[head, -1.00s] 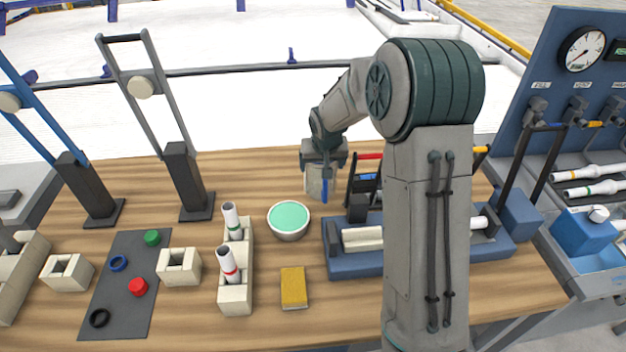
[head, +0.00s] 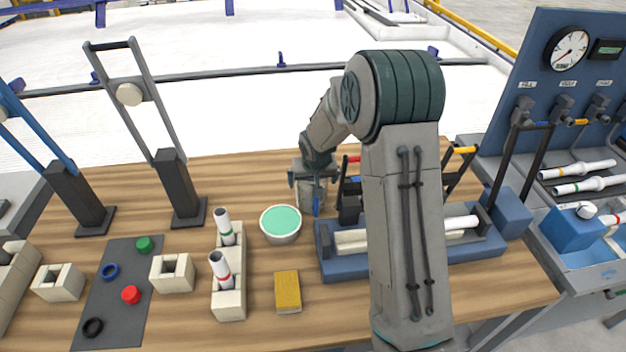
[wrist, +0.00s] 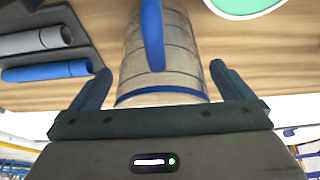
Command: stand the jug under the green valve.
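The jug (head: 309,196) is a pale see-through vessel with a blue handle, standing on the wooden table behind the green-filled bowl. In the wrist view the jug (wrist: 135,60) shows its blue rim and handle between my fingers. My gripper (head: 311,180) is at the jug's upper part, pointing down. In the wrist view my gripper (wrist: 160,78) is open, one finger on each side, with a small gap to the jug's walls. Valves (head: 562,110) sit in a row on the blue panel at the right; I cannot tell which is green.
The bowl (head: 281,222) stands close in front of the jug. A blue vise-like fixture (head: 345,268) holding a white pipe is just right of it. A yellow sponge (head: 288,291) and a block with two upright pipes (head: 229,303) are nearer. A blue-and-grey basin stands below the panel.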

